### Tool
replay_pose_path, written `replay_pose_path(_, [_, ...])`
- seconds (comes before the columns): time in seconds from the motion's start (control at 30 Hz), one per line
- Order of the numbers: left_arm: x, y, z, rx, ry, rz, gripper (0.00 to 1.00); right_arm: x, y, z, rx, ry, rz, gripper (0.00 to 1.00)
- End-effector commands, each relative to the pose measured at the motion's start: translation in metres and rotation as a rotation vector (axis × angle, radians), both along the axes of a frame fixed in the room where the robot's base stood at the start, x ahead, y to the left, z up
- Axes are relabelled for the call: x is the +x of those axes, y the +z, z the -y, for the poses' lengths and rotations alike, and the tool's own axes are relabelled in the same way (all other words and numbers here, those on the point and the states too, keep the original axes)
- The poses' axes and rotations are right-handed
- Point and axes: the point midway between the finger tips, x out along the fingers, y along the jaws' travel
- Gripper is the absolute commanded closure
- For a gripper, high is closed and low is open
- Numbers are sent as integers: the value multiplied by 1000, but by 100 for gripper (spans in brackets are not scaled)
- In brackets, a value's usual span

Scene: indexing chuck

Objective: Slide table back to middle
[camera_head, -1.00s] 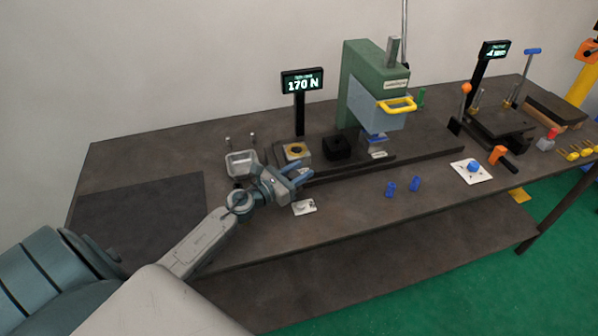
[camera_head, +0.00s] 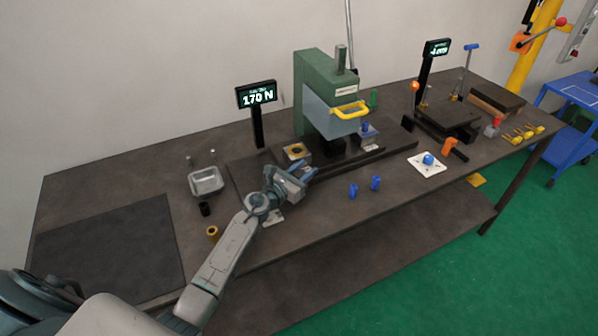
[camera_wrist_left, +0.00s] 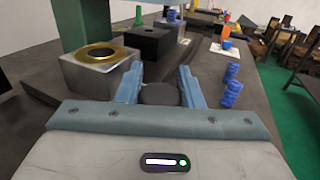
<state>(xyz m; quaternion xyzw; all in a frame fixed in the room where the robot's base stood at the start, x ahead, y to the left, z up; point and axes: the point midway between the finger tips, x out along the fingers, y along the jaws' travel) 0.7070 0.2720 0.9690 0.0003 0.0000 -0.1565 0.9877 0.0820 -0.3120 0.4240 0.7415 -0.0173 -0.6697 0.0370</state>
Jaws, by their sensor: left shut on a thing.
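The slide table carries a grey block with a gold ring (camera_head: 296,152), a black block (camera_head: 328,150) and, at its right, a light metal station with a blue part (camera_head: 367,131). The black block stands about below the green press's (camera_head: 313,85) head, and the blue part is to the right of the head. My left gripper (camera_head: 302,172) is in front of the ring block, low at the table's near side. In the left wrist view, its blue fingers are shut on a dark rounded knob (camera_wrist_left: 160,93). The ring block (camera_wrist_left: 97,68) is just beyond the left finger. My right gripper is not in view.
Two blue pegs (camera_head: 364,187) stand in front of the press, to the right of my gripper. A metal tray (camera_head: 206,181), a black cup (camera_head: 205,209) and a brass ring (camera_head: 212,233) are at the left. A display (camera_head: 257,95) reads 170 N.

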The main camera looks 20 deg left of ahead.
Motion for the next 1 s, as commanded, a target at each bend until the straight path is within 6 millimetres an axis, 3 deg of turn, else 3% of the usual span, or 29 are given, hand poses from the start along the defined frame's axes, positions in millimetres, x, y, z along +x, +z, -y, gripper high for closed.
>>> replay_pose_path(0.07, [0,1,0,-1,0,2,100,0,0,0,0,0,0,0])
replay_pose_path(0.1, [0,1,0,-1,0,2,64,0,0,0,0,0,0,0])
replay_pose_path(0.13, [0,1,0,-1,0,2,58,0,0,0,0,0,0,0])
replay_pose_path(0.53, [-8,-1,-3,1,1,0,58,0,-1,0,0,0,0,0])
replay_pose_path(1.0, [-88,-2,-29,2,0,0,58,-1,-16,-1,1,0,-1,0])
